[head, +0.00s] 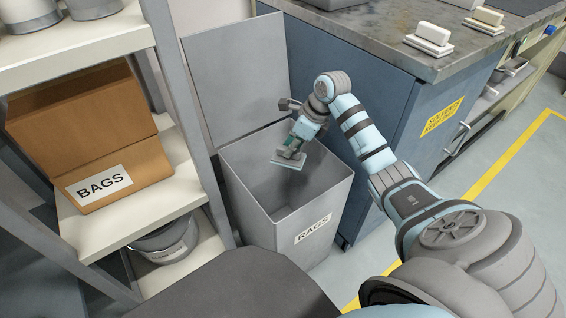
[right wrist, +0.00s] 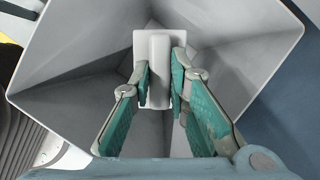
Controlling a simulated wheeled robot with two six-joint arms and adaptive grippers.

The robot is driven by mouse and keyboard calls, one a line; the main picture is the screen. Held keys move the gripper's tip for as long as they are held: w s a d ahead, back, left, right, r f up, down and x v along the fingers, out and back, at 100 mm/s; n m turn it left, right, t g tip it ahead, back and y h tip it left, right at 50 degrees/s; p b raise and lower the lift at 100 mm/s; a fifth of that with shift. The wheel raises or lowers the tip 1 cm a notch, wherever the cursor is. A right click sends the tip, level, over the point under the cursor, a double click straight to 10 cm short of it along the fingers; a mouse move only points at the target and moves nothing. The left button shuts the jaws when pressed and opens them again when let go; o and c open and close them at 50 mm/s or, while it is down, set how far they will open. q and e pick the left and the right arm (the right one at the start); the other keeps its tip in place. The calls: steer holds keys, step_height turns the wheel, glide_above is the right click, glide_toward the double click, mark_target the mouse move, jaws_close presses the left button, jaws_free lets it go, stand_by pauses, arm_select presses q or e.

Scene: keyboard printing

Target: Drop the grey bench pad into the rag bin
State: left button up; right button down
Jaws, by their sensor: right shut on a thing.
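The grey bench pad (head: 288,164) is a small flat pale-grey block with a raised grip along its middle. My right gripper (head: 293,152) is shut on this grip and holds the pad over the open mouth of the rag bin (head: 335,208). The bin is a grey square box with a RAGS label. In the right wrist view the pad (right wrist: 152,42) sits between the two green-lined fingers (right wrist: 160,82), with the bin's sloping inner walls around it. My left gripper is not in view.
The bin's lid (head: 232,75) stands open at the back. A shelf with a BAGS box (head: 130,180) is on the left. A blue cabinet (head: 385,95) with a worktop is close behind on the right; similar pale blocks (head: 433,33) lie on it.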

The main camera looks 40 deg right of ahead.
steer(key=c, duration=1.5)
jaws_free()
steer(key=shift+o, duration=0.2)
steer(key=v, duration=1.2)
steer(key=shift+a, duration=0.1)
